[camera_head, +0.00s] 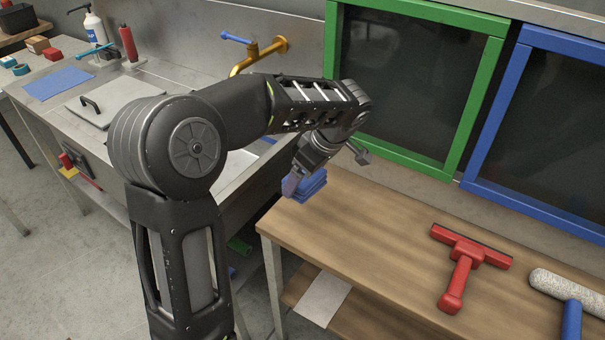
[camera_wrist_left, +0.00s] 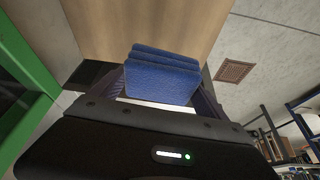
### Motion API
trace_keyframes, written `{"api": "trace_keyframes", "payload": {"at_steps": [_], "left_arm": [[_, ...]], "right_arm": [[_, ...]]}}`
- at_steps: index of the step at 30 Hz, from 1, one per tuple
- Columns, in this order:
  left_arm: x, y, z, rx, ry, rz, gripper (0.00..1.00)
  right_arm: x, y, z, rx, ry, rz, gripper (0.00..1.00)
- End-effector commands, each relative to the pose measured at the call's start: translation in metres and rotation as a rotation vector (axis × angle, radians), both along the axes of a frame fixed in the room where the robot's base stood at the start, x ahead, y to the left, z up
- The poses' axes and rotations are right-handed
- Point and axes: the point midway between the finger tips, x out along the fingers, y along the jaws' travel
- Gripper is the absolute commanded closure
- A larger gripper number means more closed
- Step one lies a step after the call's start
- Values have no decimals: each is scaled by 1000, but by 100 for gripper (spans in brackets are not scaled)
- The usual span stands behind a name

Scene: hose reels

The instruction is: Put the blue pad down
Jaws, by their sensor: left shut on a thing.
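The blue pad (camera_head: 307,187) is at the left end of the wooden table (camera_head: 372,215), partly hidden by my left gripper (camera_head: 294,184). The left wrist view shows the pad (camera_wrist_left: 162,75) as a ribbed blue block between the two fingers of the gripper (camera_wrist_left: 160,92), which is shut on it. The wooden top (camera_wrist_left: 135,22) lies behind the pad in that view. I cannot tell whether the pad touches the table or is held just above it. My right gripper is in neither view.
A red squeegee (camera_head: 463,262) and a roller with a blue handle (camera_head: 571,318) lie on the right part of the table. Green (camera_head: 470,105) and blue (camera_head: 497,117) framed screens stand behind it. The steel sink counter (camera_head: 52,108) is at left. The table's middle is clear.

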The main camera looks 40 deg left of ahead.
Motion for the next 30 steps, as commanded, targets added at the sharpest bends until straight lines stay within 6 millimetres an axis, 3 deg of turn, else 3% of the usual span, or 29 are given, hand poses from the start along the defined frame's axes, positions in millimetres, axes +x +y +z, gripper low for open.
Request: {"api": "trace_keyframes", "payload": {"at_steps": [9,15,19,27,30], "left_arm": [[28,-96,-50,-2,-1,-947,54],[31,-143,-64,-1,-2,-1360,54],[31,-157,-67,-1,-2,-1474,54],[31,-160,-67,1,0,-1498,54],[31,-159,-67,1,-1,-1497,54]], "right_arm": [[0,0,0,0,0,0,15],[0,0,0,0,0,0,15],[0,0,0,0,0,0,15],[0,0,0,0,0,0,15],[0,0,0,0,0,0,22]]}}
